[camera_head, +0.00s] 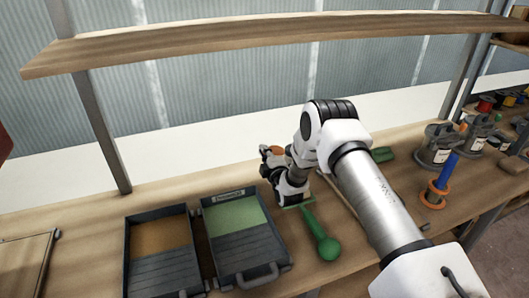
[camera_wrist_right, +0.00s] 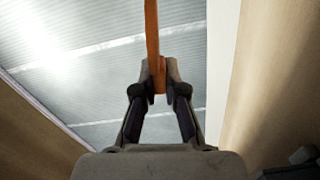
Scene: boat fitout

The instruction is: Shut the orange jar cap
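My right gripper (camera_head: 275,156) is over the back of the bench in the head view, beyond the green-lined tray. In the right wrist view the gripper (camera_wrist_right: 160,75) has its fingertips closed on a thin orange piece (camera_wrist_right: 152,35), seen edge-on and running out of the top of the picture. A small bit of orange (camera_head: 277,150) also shows at the fingertips in the head view. I cannot tell from its shape whether it is the jar cap, and no jar shows beneath it. My left gripper is not in view.
A tray with a green floor (camera_head: 238,213) and one with a brown floor (camera_head: 158,236) stand left of centre. A green round-ended tool (camera_head: 328,247) lies near my wrist. A shelf (camera_head: 250,38) runs overhead.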

